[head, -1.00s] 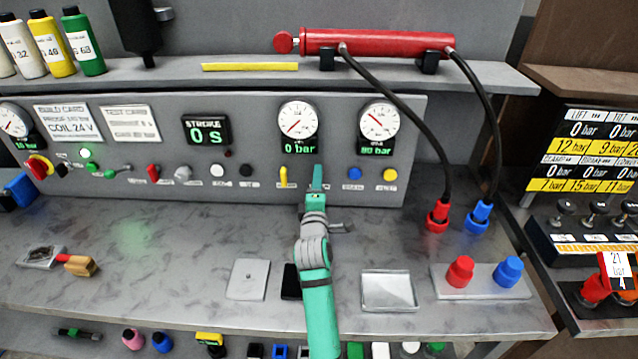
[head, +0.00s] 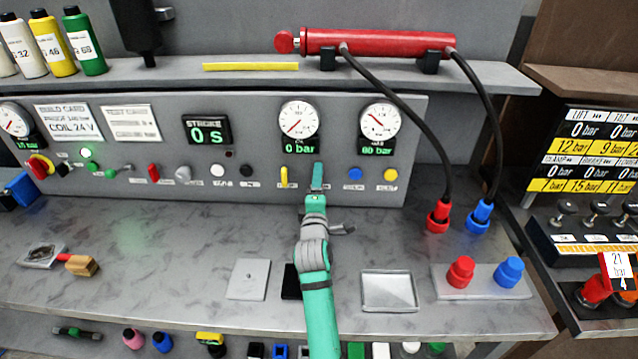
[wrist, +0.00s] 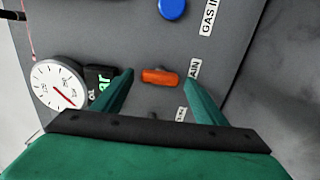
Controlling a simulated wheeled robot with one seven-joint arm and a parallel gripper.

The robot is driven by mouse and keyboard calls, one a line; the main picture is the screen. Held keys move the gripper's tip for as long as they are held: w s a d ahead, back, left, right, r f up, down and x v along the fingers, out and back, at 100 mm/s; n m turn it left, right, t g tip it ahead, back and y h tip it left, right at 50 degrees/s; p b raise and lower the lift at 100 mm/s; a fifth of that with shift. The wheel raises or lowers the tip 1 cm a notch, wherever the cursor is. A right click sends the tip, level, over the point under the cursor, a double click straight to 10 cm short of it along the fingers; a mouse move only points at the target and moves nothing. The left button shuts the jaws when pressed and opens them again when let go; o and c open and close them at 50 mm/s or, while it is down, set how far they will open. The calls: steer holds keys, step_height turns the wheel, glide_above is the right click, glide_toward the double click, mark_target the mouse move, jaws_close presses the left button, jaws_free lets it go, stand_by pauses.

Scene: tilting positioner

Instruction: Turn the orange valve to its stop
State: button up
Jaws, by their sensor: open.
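The orange valve (wrist: 160,77) shows in the wrist view as a short rounded handle on the grey panel, lying nearly crosswise in the picture. My gripper (wrist: 159,70) is open, with one green finger on each side of the handle and a visible gap on both sides. In the head view my gripper (head: 317,182) reaches up to the lower part of the panel and hides the orange valve. A label partly covered by the right finger ends in "AIN". How deep the fingertips reach around the handle cannot be told.
On the panel, a yellow lever (head: 284,176) is left of my gripper and a blue knob (head: 355,174) is right of it. A gauge (head: 299,119) reading 0 bar is above. Black hoses (head: 430,140) hang at the right.

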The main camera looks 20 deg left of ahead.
steer(key=v, duration=1)
steer(key=shift+s, duration=0.2)
steer(key=shift+w, duration=0.1)
